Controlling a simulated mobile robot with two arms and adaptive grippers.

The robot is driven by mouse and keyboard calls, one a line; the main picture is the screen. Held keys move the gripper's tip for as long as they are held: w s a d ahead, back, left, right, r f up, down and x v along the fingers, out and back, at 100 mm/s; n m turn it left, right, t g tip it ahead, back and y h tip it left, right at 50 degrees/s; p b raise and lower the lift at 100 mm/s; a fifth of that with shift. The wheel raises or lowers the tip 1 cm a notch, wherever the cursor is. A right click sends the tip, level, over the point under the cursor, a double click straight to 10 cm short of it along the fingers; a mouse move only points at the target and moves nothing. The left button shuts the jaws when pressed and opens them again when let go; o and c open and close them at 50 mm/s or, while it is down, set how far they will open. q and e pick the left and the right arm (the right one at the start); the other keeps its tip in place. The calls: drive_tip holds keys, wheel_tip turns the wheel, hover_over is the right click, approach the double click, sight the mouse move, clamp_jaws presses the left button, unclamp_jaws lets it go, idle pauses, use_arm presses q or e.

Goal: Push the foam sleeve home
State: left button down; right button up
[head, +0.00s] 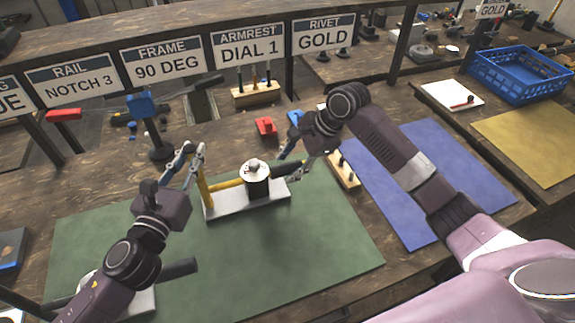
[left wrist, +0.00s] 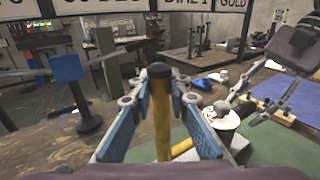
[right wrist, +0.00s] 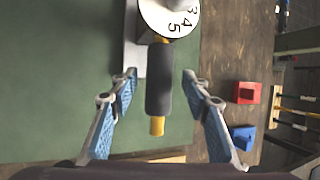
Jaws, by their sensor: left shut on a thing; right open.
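The dark foam sleeve (right wrist: 159,82) is around a yellow rod in the right wrist view, and the rod's yellow end (right wrist: 157,126) sticks out below it. The sleeve's upper end is close to the numbered dial (right wrist: 172,14). The dial's white top (head: 255,171) also shows in the head view, on a pale base plate (head: 233,211). My right gripper (right wrist: 159,76) is open, one finger on each side of the sleeve, apart from it. My left gripper (left wrist: 160,80) is shut on the upright yellow post (left wrist: 161,120), which has a black cap.
A second unit with a dark bar (head: 180,268) lies at the mat's lower left. Red (right wrist: 246,92) and blue (right wrist: 244,140) blocks lie right of the mat. The green mat (head: 310,230) is clear in front. A blue basket (head: 520,80) stands back right.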

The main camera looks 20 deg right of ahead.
drive_tip(key=v, duration=1.1)
drive_tip(key=shift+r, duration=0.2)
drive_tip(key=shift+s+d, duration=0.1)
